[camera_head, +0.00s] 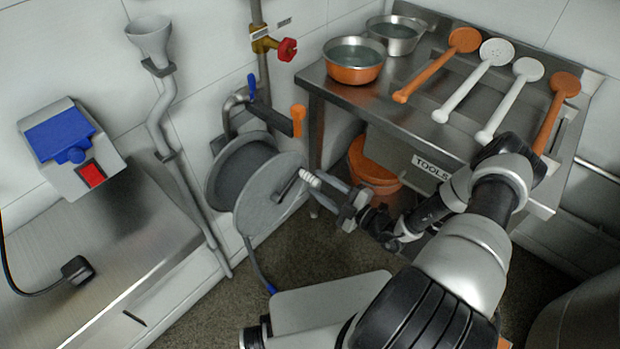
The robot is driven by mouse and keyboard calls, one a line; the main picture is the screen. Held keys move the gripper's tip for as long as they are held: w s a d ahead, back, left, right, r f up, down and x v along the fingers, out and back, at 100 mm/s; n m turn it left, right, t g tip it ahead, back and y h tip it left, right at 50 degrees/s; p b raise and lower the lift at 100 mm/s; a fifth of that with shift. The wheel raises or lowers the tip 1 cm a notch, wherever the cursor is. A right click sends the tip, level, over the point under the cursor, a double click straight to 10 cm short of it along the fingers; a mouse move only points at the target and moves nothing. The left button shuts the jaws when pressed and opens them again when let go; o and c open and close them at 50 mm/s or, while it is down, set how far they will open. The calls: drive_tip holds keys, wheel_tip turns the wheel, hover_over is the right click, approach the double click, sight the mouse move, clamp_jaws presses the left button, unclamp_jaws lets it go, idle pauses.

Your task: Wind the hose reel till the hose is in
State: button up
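The grey hose reel (270,197) is mounted low on the tiled wall, left of the steel table. Its round front plate faces me. A crank with a pale handle (310,178) sticks out from the plate. A length of grey hose (256,265) hangs below the reel and ends in a blue tip (270,288) near the floor. My gripper (318,187) is at the crank handle, coming from the right. Its two fingers look spread apart, with the handle's end near or between them. I cannot tell whether they touch it. Hose wound on the drum is mostly hidden by the plate.
The steel table (445,135) at right carries two bowls and several ladles. An orange bucket (372,170) stands beneath it, behind my gripper. A blue-handled pipe (232,108) and red-handled valve (287,49) are above the reel. A steel counter (110,235) is at left.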

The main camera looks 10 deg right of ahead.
sight(301, 172)
drive_tip(key=shift+x, duration=2.25)
drive_tip(key=shift+c, duration=0.2)
clamp_jaws()
